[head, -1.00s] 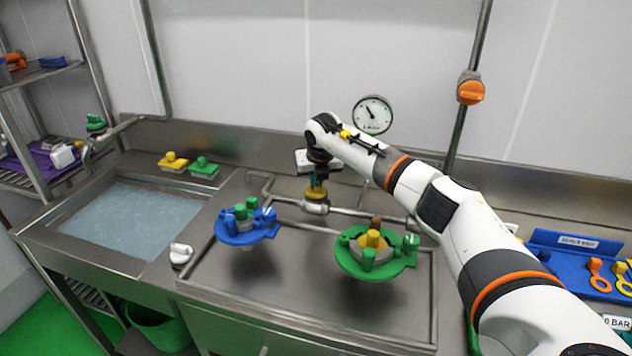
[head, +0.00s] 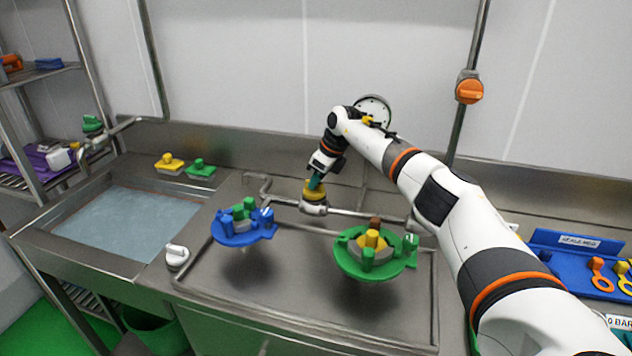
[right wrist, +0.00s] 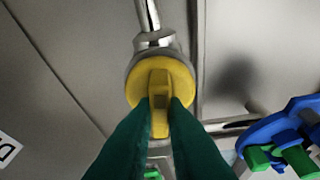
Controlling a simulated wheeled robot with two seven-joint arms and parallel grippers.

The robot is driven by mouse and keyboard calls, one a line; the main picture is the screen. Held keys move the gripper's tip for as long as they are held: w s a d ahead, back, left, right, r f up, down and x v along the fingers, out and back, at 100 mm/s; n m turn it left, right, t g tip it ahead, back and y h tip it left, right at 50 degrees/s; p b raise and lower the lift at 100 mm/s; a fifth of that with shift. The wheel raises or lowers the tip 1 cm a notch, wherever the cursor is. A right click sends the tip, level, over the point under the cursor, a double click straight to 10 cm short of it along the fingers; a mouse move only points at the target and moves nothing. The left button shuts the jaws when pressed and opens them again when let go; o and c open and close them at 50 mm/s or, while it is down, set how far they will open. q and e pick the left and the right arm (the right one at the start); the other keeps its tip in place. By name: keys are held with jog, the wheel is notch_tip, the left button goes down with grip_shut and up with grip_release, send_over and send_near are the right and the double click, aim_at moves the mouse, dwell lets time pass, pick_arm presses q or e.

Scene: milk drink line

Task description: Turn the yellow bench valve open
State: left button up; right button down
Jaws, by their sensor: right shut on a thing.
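The yellow bench valve (head: 315,194) sits on the steel pipe at the back of the bench. In the right wrist view its round yellow cap (right wrist: 140,88) carries a raised bar handle (right wrist: 160,122). My right gripper (head: 316,181) comes down on the valve from above. In the right wrist view its green fingers (right wrist: 160,104) are closed on both sides of the bar. The bar runs up and down there, roughly in line with the pipe piece (right wrist: 148,16) above the cap. My left gripper is out of view.
A blue valve-like fixture (head: 228,238) and a green one (head: 350,263) stand in front of the pipe. A water-filled sink (head: 125,225) lies left. A wall gauge (head: 374,108) is partly behind my arm. A blue tool board (head: 560,262) is at right.

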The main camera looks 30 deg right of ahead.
jog(key=shift+d+n+y, duration=0.1)
jog(key=shift+n+y, duration=0.3)
jog(key=shift+n, duration=0.6)
jog(key=shift+g+b, duration=0.3)
jog(key=c, duration=1.5)
grip_release()
jog(key=shift+o, duration=0.2)
jog(key=b+v, duration=0.1)
jog(key=v, duration=1.1)
jog(key=shift+f, duration=0.1)
